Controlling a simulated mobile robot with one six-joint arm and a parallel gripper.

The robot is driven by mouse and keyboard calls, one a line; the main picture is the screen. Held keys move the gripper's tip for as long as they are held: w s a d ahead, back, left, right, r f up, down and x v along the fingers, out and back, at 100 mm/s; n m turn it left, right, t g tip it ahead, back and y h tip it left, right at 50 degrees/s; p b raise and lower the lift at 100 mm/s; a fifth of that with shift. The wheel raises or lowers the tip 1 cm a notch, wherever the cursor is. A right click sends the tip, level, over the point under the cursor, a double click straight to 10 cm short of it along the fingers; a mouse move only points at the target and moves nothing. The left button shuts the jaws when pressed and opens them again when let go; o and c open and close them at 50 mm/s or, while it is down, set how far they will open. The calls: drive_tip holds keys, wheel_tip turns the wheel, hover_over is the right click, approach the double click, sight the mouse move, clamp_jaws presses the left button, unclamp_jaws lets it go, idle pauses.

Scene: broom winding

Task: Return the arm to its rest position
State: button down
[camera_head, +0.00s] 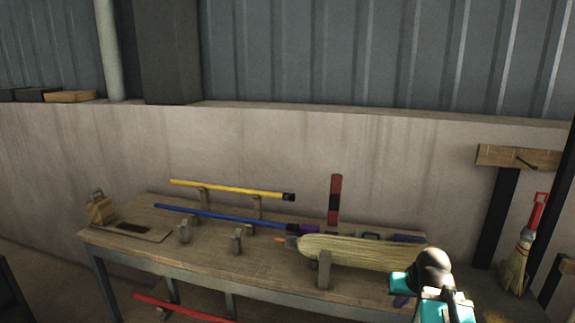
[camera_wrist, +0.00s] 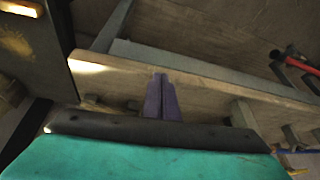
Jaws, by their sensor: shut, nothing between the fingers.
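My gripper's two purple fingers (camera_wrist: 160,82) are pressed together in the middle of the wrist view, with nothing between them. In the head view my teal and black arm is at the lower right, by the table's right end, and a bit of purple gripper (camera_head: 401,300) shows below it.
A yellow pole (camera_head: 225,189) rests on supports at the back of the bench. A wooden block (camera_head: 101,210) stands at the left end. A small red-handled broom (camera_head: 520,255) hangs at the right. A red bar (camera_head: 185,308) lies below the bench top.

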drive_tip(key=s+a+f+n+g+b, duration=0.15)
drive_tip(key=s+a+f, duration=0.25)
drive_tip(key=f, duration=0.6)
drive_tip(key=s+a+f+g+y, duration=0.15)
drive_tip(key=s+a+f, duration=0.25)
drive_tip(key=f, duration=0.5)
drive_tip(key=s+a+f+g+h+b, duration=0.1)
drive_tip(key=s+a+f+g, duration=0.25)
drive_tip(key=f, duration=0.65)
drive_tip(key=s+a+f+g, duration=0.2)
drive_tip(key=s+f, duration=0.7)
drive_tip(key=s, duration=0.2)
drive_tip(key=s+a+f+g+b, duration=0.1)
drive_tip(key=s+a+f+g, duration=0.1)
drive_tip(key=s+f, duration=0.7)
drive_tip(key=s, duration=0.3)
drive_tip(key=shift+a, duration=0.15)
drive_tip(key=shift+a, duration=0.1)
